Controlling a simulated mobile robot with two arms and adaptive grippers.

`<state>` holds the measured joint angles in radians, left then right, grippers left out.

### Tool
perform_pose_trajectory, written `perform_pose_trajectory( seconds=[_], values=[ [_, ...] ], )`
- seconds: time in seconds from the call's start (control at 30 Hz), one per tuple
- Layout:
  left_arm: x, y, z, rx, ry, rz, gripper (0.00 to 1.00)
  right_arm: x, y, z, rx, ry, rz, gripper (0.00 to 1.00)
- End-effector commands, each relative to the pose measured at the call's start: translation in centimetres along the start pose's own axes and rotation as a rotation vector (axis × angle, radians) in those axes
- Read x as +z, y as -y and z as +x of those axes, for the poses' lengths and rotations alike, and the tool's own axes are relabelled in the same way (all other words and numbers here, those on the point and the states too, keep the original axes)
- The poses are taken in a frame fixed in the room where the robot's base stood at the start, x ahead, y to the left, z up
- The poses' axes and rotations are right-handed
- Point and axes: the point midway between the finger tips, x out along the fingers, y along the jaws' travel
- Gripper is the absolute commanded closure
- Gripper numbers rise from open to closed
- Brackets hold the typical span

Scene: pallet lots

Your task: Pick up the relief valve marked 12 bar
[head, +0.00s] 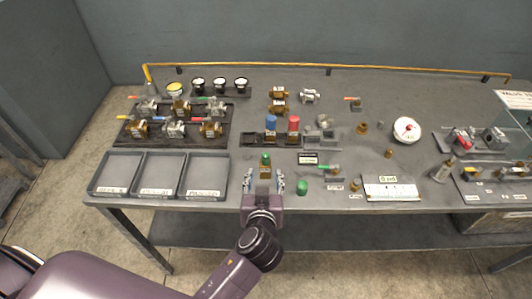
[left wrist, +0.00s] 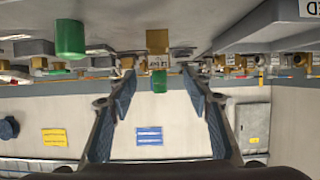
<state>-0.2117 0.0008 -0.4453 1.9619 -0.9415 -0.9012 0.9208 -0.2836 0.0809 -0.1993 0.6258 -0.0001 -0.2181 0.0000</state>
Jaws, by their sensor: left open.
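A brass relief valve with a green cap (head: 265,160) stands near the front edge of the table. In the left wrist view the picture is upside down, and the valve body (left wrist: 157,42) hangs from the top with a small white label, too small to read surely. My left gripper (head: 264,182) is open, its fingers either side of this valve and apart from it. Its fingers also show in the left wrist view (left wrist: 159,88). Two similar valves stand behind in a dark rack, one blue-capped (head: 271,123) and one red-capped (head: 293,124); no marking is legible on them.
A loose green cap (head: 302,187) stands close right of the gripper. Three grey trays (head: 150,193) lie to the left. A white sign (head: 391,191) and small brass fittings lie to the right. A yellow rail (head: 330,67) runs along the back.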

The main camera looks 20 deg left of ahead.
Motion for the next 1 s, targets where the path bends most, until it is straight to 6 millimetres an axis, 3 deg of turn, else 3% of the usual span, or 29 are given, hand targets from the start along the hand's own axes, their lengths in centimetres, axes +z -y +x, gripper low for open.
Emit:
perform_pose_trajectory(
  seconds=[0.17, 0.4, 0.5, 0.73, 0.87, 1.0],
  values=[
    [-0.4, 0.0, 0.8, -0.001, -0.005, -0.002, 0.54, -0.6, 0.0, -0.4, 0.0, -0.007, 0.0, 0.55],
    [-0.4, 0.0, 3.1, -0.001, -0.003, -0.002, 0.54, 3.0, 0.6, -1.4, -0.007, 0.045, 0.0, 0.55],
    [-0.5, -0.1, 4.3, -0.002, -0.004, 0.001, 0.54, 3.6, 0.7, -2.2, -0.008, 0.054, 0.0, 0.55],
    [-0.3, -0.2, 7.0, -0.001, -0.004, -0.001, 0.54, 1.7, 0.4, -3.0, -0.005, 0.028, -0.001, 0.55],
    [-0.1, -0.2, 7.7, 0.0, -0.002, -0.003, 0.54, 0.3, 0.2, -3.0, -0.003, 0.007, -0.001, 0.55],
    [-0.1, -0.2, 7.7, 0.0, -0.002, -0.004, 0.54, 0.3, 0.2, -2.9, -0.003, 0.007, -0.001, 0.55]
  ],
)
